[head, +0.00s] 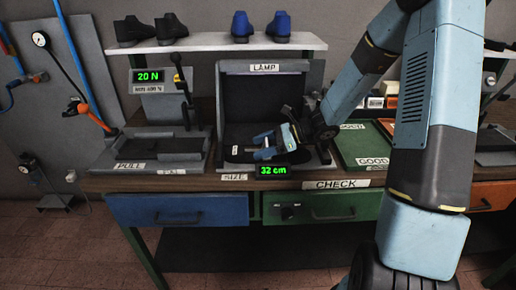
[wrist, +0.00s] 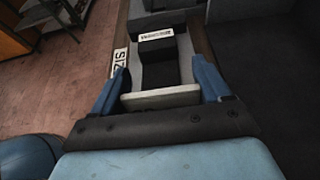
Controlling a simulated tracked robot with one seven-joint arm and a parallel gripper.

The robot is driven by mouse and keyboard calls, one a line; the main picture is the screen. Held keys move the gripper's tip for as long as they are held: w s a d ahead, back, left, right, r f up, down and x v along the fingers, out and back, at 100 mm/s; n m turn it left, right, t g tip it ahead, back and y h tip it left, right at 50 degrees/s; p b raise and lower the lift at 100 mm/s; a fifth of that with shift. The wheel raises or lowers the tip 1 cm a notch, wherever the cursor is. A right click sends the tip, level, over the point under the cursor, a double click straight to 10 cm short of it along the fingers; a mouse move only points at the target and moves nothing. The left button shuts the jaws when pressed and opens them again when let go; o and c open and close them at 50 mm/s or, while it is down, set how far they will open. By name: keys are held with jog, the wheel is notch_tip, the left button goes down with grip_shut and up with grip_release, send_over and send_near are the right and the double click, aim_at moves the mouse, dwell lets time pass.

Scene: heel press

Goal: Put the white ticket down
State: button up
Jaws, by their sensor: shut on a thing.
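My gripper (head: 257,147) is in front of the lamp box, held above the bench. In the wrist view my gripper (wrist: 162,80) has its two blue fingers on either side of a flat, pale piece, which looks like the white ticket (wrist: 160,97). The piece lies crosswise between the fingers, close to the palm. In the head view I cannot clearly make it out. The wrist view shows a dark stepped block (wrist: 158,70) with a small white label beyond the fingers. I cannot tell whether the ticket touches anything below.
The lamp box (head: 264,69) stands behind my gripper, with a 32 cm display (head: 279,170) at the bench front. The pull stand (head: 158,145) is to the left. A green GOOD tray (head: 352,147) lies to the right. Shoes stand on the shelf (head: 205,42) above.

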jog(key=shift+f, duration=0.25)
jog(key=shift+f, duration=0.1)
jog(key=o, duration=0.8)
jog(key=v, duration=1.1)
jog(key=shift+d+r, duration=0.2)
jog(key=shift+d, duration=0.15)
jog(key=s+d+r+n+t+h, duration=0.1)
jog(key=s+d+r+n+h, duration=0.1)
jog(key=s+r+n+h, duration=0.2)
jog(key=s+d+r+n+t+h, duration=0.2)
jog(key=s+r+n+h, duration=0.3)
jog(key=s, duration=0.8)
jog(key=s+d+r+n+t+h, duration=0.2)
jog(key=s+r+n+h, duration=0.2)
jog(key=s+r+n, duration=0.4)
jog(key=shift+s+d+r+n, duration=0.1)
jog(key=shift+r+n, duration=0.25)
jog(key=shift+r, duration=0.25)
jog(key=shift+s+d+r+n, duration=0.15)
jog(key=shift+r+n, duration=0.2)
jog(key=shift+r, duration=0.25)
